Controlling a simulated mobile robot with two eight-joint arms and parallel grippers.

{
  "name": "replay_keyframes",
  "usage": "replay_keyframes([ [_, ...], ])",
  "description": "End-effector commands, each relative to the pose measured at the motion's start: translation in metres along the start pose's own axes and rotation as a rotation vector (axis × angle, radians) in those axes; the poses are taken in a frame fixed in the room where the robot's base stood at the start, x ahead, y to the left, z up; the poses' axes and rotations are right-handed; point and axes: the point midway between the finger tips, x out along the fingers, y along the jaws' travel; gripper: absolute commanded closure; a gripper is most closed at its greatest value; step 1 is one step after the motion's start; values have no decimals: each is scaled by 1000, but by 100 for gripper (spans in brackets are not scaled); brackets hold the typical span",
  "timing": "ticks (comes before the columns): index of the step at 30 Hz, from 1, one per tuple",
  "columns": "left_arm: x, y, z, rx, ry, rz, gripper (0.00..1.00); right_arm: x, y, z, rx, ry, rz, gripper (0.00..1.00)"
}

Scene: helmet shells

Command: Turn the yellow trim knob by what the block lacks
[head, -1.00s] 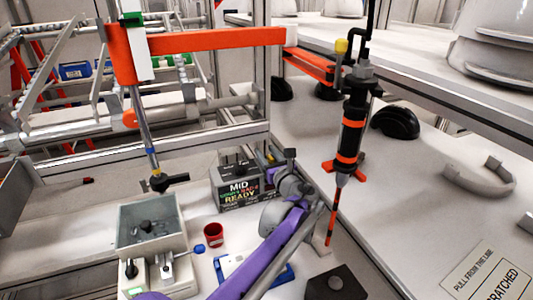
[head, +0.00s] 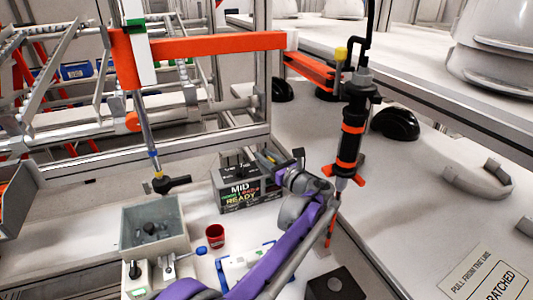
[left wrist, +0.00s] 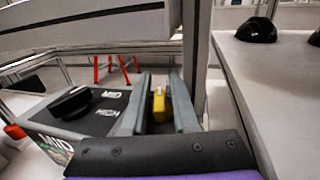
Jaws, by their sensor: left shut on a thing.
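My left gripper (head: 266,159) reaches over the right end of a dark box (head: 232,206) marked MID and READY in the head view. In the left wrist view, the two grey fingers of the left gripper (left wrist: 158,100) are closed on a small yellow piece, which I take for the yellow trim knob (left wrist: 158,104). The box's dark top (left wrist: 95,118) lies to its left, with a black lever-like part on it. The knob is mostly hidden by the gripper in the head view. Any pointer mark on it is too small to read. My right gripper is not in view.
A grey bin (head: 128,226), a red cup (head: 214,234) and a blue-and-white tray (head: 233,266) stand on the bench left of my arm. A black-and-orange hanging tool (head: 352,130) is close right of my wrist. A dark block (head: 330,284) stands at the front.

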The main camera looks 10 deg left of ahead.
Motion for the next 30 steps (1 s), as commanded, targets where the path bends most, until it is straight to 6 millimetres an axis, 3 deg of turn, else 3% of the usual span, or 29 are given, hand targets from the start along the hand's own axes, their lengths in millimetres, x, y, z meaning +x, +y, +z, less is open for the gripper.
replay_keyframes([
  [10, 0, 1, 0, 2, -1, 24, 100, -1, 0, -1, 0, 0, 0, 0],
  [11, 0, 1, 0, 1, -1, 24, 71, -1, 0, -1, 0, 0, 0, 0],
  [13, 0, 1, 0, 1, -1, 24, 58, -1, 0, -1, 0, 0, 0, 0],
  [14, 0, 1, 0, 1, -1, 24, 56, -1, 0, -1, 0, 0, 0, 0],
  [30, 0, 1, 0, 0, -1, -18, 56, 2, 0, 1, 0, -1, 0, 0],
])
